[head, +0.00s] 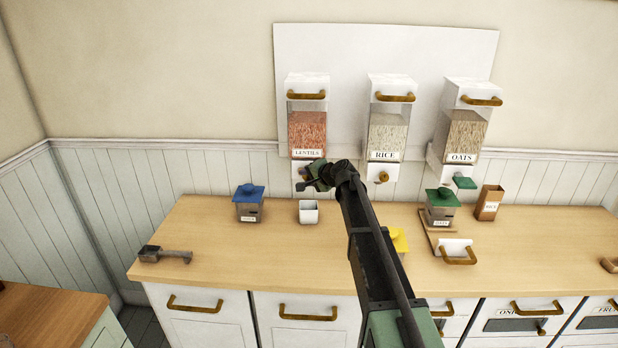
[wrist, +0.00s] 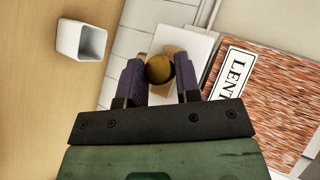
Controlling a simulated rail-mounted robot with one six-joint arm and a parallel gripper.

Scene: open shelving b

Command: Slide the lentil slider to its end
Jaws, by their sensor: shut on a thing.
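The lentil dispenser (head: 307,127) hangs on the white wall panel, with reddish lentils behind a clear front and a "LENTILS" label. Its white slider box (wrist: 188,47) is below the label, with a round brass knob (wrist: 160,69). My gripper (head: 309,181) is in front of this box in the head view and hides part of it. In the wrist view my gripper (wrist: 161,75) has its two purple fingers on either side of the knob, shut on it. A small white cup (head: 308,212) stands on the counter below; it also shows in the wrist view (wrist: 82,40).
Rice (head: 388,130) and oats (head: 461,133) dispensers hang to the right. A blue-lidded canister (head: 249,204), a green-lidded canister (head: 441,207), a brown box (head: 488,203) and a metal scoop (head: 165,254) stand on the counter (head: 250,262). Its front left is mostly clear.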

